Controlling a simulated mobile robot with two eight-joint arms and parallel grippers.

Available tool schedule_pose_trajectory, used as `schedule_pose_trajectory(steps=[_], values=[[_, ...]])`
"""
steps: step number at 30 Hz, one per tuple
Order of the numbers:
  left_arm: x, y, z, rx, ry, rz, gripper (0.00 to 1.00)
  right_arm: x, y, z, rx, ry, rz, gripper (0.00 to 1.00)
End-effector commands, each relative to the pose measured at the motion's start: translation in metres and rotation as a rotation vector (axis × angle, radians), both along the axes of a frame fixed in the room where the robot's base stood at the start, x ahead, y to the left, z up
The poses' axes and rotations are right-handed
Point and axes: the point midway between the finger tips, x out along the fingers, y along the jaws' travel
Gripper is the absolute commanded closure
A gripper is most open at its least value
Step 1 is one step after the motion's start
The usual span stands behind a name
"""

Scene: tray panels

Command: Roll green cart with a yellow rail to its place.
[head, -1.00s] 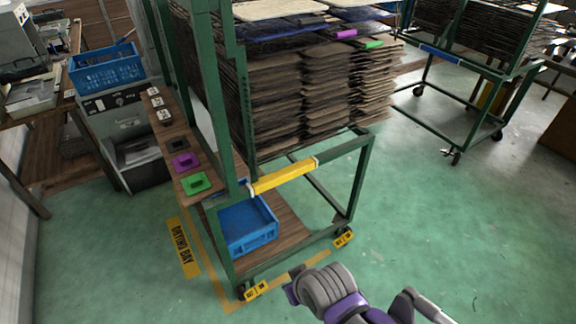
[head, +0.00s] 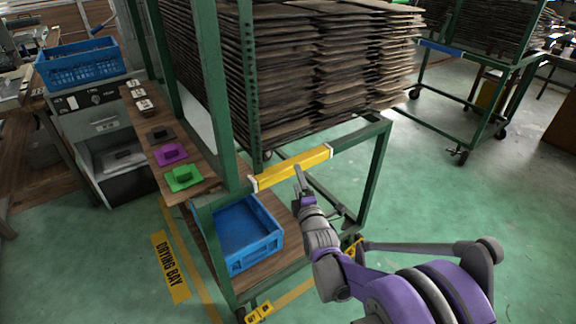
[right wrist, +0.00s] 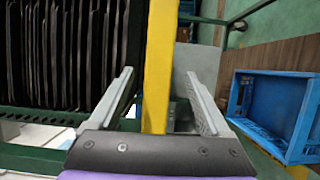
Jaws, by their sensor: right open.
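The green cart (head: 374,180) stands close in front of me, loaded with stacked brown trays (head: 330,75). Its yellow rail (head: 291,167) runs across the near end. My right gripper (head: 298,172) is at the middle of the rail in the head view. In the right wrist view the yellow rail (right wrist: 157,75) runs between the two open fingers of the gripper (right wrist: 160,98), with a gap on each side. My left gripper is not in view.
A blue crate (head: 240,234) sits on the cart's lower shelf. A yellow wheel tag (head: 259,313) is at the near corner. A "DRYING BAY" floor label (head: 170,266) lies left of the cart. Another green cart with a blue rail (head: 440,50) stands behind right. Green floor between is clear.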

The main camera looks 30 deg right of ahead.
Motion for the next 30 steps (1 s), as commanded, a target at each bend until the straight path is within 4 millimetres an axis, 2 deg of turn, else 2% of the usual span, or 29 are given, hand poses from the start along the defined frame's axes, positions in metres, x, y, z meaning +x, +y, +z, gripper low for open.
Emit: schedule_pose_trajectory(steps=[15, 21, 29, 30], values=[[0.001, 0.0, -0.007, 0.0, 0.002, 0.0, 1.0, 0.083, -0.026, 0.001, 0.003, 0.002, 0.001, 0.19], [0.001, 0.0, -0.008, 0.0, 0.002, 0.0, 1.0, 0.096, -0.031, 0.001, 0.004, 0.002, 0.001, 0.19], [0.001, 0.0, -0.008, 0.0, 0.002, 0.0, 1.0, 0.097, -0.031, 0.001, 0.004, 0.002, 0.001, 0.19], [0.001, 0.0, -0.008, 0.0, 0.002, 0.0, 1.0, 0.097, -0.031, 0.001, 0.004, 0.002, 0.001, 0.22]])
